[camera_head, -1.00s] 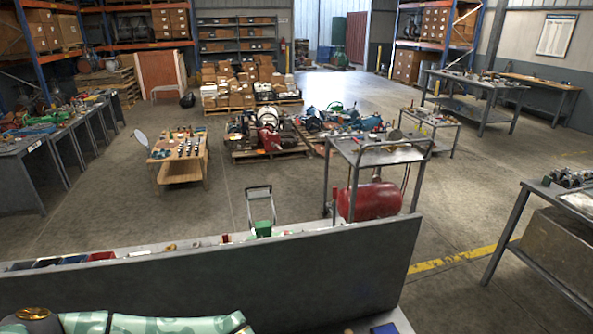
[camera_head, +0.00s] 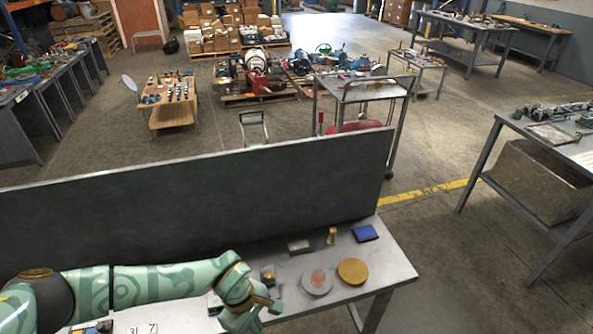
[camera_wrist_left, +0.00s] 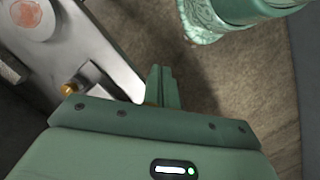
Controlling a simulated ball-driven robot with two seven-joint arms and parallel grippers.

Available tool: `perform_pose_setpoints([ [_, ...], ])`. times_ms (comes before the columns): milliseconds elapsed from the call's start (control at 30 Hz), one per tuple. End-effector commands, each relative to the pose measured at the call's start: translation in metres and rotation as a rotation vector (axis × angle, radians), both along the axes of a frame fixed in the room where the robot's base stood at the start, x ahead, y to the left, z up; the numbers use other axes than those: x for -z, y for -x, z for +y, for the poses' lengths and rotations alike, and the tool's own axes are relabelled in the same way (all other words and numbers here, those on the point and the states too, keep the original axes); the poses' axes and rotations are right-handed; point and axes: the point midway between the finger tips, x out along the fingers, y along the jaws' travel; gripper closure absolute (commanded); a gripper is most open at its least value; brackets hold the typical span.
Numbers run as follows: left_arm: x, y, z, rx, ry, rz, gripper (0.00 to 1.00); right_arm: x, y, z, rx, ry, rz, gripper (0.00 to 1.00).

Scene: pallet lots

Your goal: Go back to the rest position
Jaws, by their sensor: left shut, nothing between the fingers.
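My left arm (camera_head: 150,286) reaches across the grey bench top (camera_head: 386,268) from the left. My left gripper (camera_head: 272,302) is over the bench's front part, shut and empty. In the left wrist view its green fingers (camera_wrist_left: 162,86) are together, with the floor and the bench edge behind them. My right gripper is in neither view now.
The bench bears a grey disc (camera_head: 317,282) with a reddish mark, a gold disc (camera_head: 352,271), a blue block (camera_head: 365,233), a small peg (camera_head: 332,236) and a grey block (camera_head: 299,246). A tall dark panel (camera_head: 200,200) stands along the bench's far side.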

Motion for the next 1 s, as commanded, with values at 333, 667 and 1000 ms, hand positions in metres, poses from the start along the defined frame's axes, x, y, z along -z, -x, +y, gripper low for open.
perform_pose_setpoints([
  [333,0.025,0.018,-0.084,-0.588,0.392,0.335,1.00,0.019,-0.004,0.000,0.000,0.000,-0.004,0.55],
  [667,0.133,-0.016,-0.058,-2.183,0.881,1.140,1.00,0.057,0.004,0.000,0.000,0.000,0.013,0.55],
  [1000,0.319,0.152,0.103,1.977,-0.436,-0.762,1.00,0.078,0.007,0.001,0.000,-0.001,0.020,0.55],
])
